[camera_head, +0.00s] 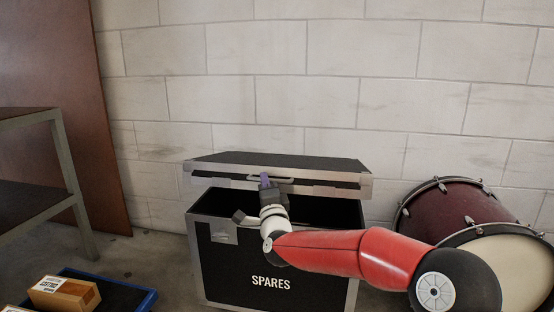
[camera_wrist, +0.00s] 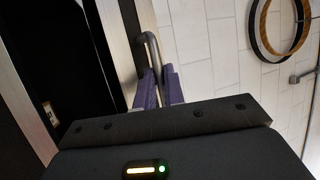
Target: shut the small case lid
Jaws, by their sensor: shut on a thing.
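The small case (camera_head: 225,268) is a black box with silver edges and the word SPARES on its front. Its black lid (camera_head: 300,163) is partly lowered and tilted, with a dark gap between it and the box. A metal handle (camera_head: 285,180) runs along the lid's front edge. My gripper (camera_head: 265,179), with purple fingers, is at this handle. In the wrist view the fingers (camera_wrist: 158,88) are shut on the handle (camera_wrist: 149,48), around its lower part. The case's inside is dark and mostly hidden by the lid and my arm.
A blue tray (camera_head: 148,300) with a cardboard box (camera_head: 64,293) lies at the lower left. A metal shelf (camera_head: 70,170) stands at the left. A block wall (camera_head: 270,85) is behind.

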